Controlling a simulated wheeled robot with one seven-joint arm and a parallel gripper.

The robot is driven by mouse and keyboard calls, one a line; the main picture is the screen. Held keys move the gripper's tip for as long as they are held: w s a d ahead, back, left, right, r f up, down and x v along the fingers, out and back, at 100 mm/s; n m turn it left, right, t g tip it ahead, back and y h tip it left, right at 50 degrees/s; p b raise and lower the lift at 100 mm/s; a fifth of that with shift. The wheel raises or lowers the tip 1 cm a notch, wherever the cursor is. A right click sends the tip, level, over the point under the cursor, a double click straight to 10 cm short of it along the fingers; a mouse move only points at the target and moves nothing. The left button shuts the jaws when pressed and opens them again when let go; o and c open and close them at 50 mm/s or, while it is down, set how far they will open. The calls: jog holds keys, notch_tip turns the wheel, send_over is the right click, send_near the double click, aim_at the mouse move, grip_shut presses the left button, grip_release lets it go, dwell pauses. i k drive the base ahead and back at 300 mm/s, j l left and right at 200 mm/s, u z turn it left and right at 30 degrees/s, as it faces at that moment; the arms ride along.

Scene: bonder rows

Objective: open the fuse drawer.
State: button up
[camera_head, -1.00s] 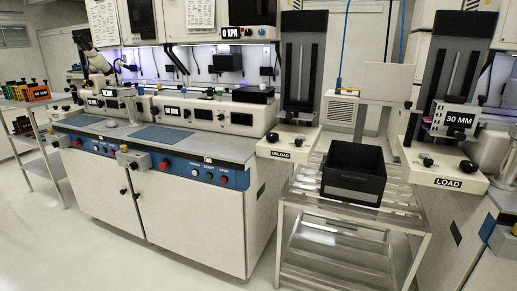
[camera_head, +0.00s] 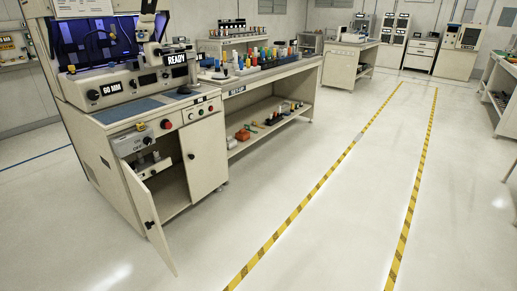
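No drawer that I can make out as the fuse drawer shows. The bonder bench (camera_head: 110,160) at left carries the readouts "60 MM" (camera_head: 111,88) and "READY" (camera_head: 177,58). Its left cabinet door (camera_head: 150,222) stands open and the right door (camera_head: 206,160) is shut. A grey box (camera_head: 131,142) sits on the bench front above the opening. Below it, a small pale unit with dark knobs (camera_head: 149,164) shows in the cabinet, too small to tell what it is. My gripper is not in view.
A long bench (camera_head: 265,84) with coloured bottles and a lower shelf stands beyond the bonder bench. Yellow-black floor tape (camera_head: 312,192) marks a clear lane at the middle right. Cabinets (camera_head: 421,50) line the back. The open door juts into the floor at left.

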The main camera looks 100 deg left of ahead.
aim_at(146, 167)
jog(key=u, duration=3.65)
jog(key=i+l, duration=0.2)
jog(key=l, duration=0.15)
jog(key=i+l+u, duration=0.1)
jog(key=i+l, duration=0.3)
jog(key=l, duration=0.25)
jog(key=i+l+u, duration=0.15)
jog(key=i+l, duration=0.25)
jog(key=l, duration=0.35)
jog(key=i+l+u, duration=0.1)
jog(key=l, duration=0.25)
jog(key=i+l, duration=0.25)
jog(key=l, duration=0.15)
